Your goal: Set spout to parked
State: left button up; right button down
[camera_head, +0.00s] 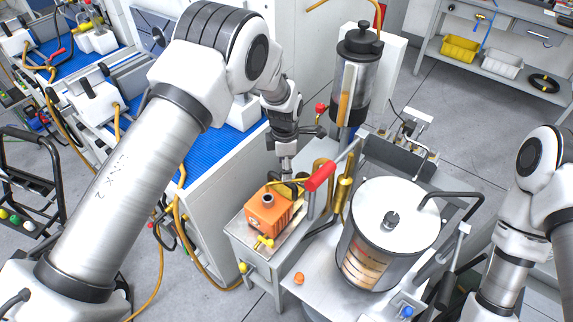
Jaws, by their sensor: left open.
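A dark bent tube (462,195), which looks like the spout, rises beside the white lid of the round tank (392,216). It reaches to the right and turns down at its outer end. A curved brass pipe (343,190) stands left of the tank; I cannot tell whether it belongs to the spout. My left gripper (287,186) points down just behind the orange box (268,210), left of the tank and well away from the dark tube. It is open; its fingertips are small and partly hidden. My right arm is at the right edge, its gripper out of frame.
A red-handled lever (320,177) rises close to the right of my left gripper. A tall dark cylinder (357,75) stands behind it. A yellow valve handle (263,242) is in front of the orange box. Grey floor (470,115) is open behind the tank.

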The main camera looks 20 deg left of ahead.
pick_arm(q)
notch_tip(320, 180, down, 2)
jog(key=shift+w+f, duration=0.1)
jog(key=shift+f, duration=0.05)
grip_shut()
jog(key=shift+a, duration=0.1)
